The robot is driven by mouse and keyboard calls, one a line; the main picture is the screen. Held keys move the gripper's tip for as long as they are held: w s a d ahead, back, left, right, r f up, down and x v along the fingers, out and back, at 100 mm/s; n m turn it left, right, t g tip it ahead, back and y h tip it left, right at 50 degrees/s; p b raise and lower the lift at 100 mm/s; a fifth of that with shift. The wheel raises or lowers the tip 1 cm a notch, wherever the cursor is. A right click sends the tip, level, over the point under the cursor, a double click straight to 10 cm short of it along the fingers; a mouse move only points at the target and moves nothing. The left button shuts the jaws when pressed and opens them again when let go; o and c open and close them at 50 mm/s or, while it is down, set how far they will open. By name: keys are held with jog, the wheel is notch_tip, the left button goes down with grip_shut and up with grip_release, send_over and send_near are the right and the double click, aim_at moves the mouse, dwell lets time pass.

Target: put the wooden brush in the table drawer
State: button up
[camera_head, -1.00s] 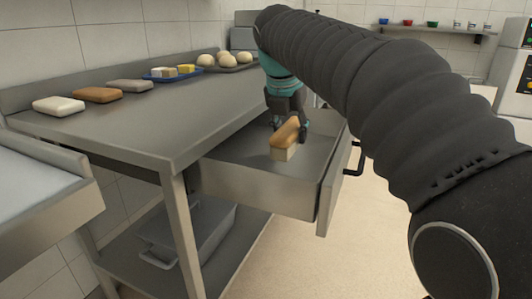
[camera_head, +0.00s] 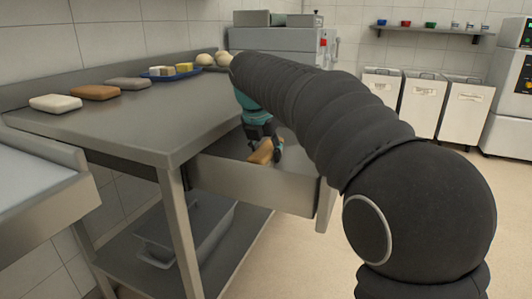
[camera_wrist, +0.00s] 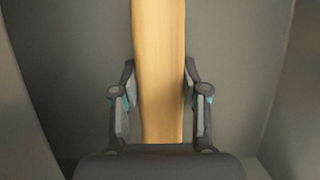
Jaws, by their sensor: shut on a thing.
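The wooden brush (camera_head: 262,152) is tan and in my gripper (camera_head: 264,145), low inside the open table drawer (camera_head: 255,186) in the head view. The drawer's front wall hides the lower part of the brush. In the wrist view the brush's wooden back (camera_wrist: 158,70) runs upright between the two fingers of my gripper (camera_wrist: 159,100), which are shut on its sides. Grey drawer surfaces surround it there. I cannot tell whether the bristles touch the drawer floor.
The steel table (camera_head: 150,120) holds several blocks (camera_head: 95,92), a blue tray (camera_head: 170,72) and dough balls (camera_head: 207,59). A grey bin (camera_head: 190,235) sits on the lower shelf. White bins (camera_head: 420,103) stand at the back. The floor at right is clear.

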jog(key=shift+f, duration=0.1)
jog(key=o, duration=1.1)
jog(key=p+v, duration=0.2)
jog(key=v, duration=1)
jog(key=shift+p, duration=0.35)
